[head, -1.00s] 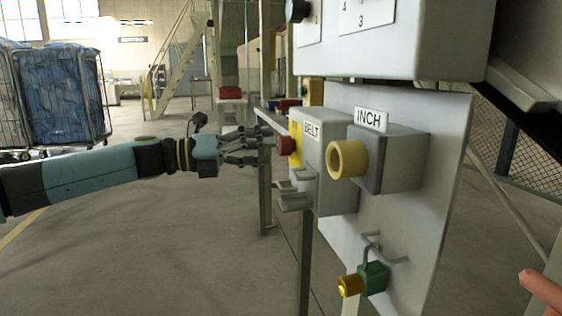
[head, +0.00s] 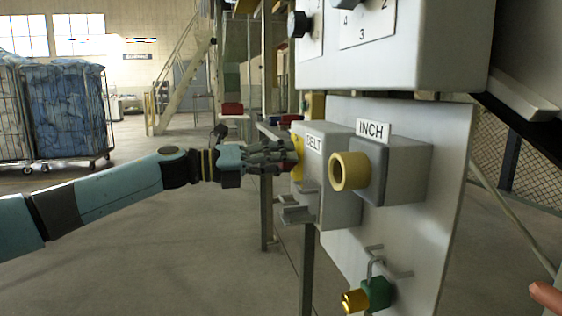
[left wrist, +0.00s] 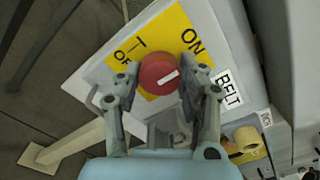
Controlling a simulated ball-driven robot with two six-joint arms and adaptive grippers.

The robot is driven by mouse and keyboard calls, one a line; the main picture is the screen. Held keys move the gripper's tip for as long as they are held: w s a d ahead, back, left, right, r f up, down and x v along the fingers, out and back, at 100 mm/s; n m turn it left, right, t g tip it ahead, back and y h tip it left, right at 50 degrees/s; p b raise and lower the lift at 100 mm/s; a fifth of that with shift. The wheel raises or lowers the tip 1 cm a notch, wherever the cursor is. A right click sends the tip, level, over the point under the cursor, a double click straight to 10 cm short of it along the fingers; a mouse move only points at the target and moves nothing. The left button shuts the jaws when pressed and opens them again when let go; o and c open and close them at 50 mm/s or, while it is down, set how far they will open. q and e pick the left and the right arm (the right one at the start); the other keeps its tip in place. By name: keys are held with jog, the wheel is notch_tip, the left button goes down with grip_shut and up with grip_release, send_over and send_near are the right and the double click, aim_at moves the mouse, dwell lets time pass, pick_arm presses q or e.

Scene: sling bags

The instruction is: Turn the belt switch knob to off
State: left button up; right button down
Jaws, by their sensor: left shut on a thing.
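The belt switch knob (left wrist: 160,74) is round and red with a white bar, on a yellow plate (left wrist: 172,27) marked ON and OFF. In the left wrist view the bar slants up to the right, below the word ON and away from OFF. My left gripper (left wrist: 166,88) is shut on the knob, one finger on each side. In the head view the left gripper (head: 292,157) reaches the front of the grey BELT box (head: 325,180), and its fingers mostly hide the knob. My right gripper is not in view.
The INCH box with its yellow button (head: 348,171) sits close right of the BELT box. A green padlock (head: 375,293) hangs below. A larger control box (head: 400,50) overhangs above. Caged carts with blue bags (head: 65,110) stand far left; the floor between is clear.

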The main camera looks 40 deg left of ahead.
pick_arm(q)
jog(key=shift+c, duration=1.2)
jog(key=shift+r+n+p, duration=0.15)
jog(key=shift+n+p, duration=0.35)
jog(key=shift+p, duration=0.1)
jog(key=shift+n+p, duration=0.3)
jog(key=n+p, duration=0.3)
jog(key=shift+r, duration=0.2)
jog(key=n+p, duration=0.4)
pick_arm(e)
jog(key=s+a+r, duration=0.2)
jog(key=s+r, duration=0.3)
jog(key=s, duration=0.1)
pick_arm(q)
jog(key=n+p, duration=0.3)
jog(key=shift+n, duration=0.3)
jog(key=n+p, duration=0.3)
jog(key=n, duration=0.1)
jog(key=shift+f+n+p, duration=0.2)
jog(key=shift+n+p, duration=0.55)
jog(key=shift+n, duration=0.15)
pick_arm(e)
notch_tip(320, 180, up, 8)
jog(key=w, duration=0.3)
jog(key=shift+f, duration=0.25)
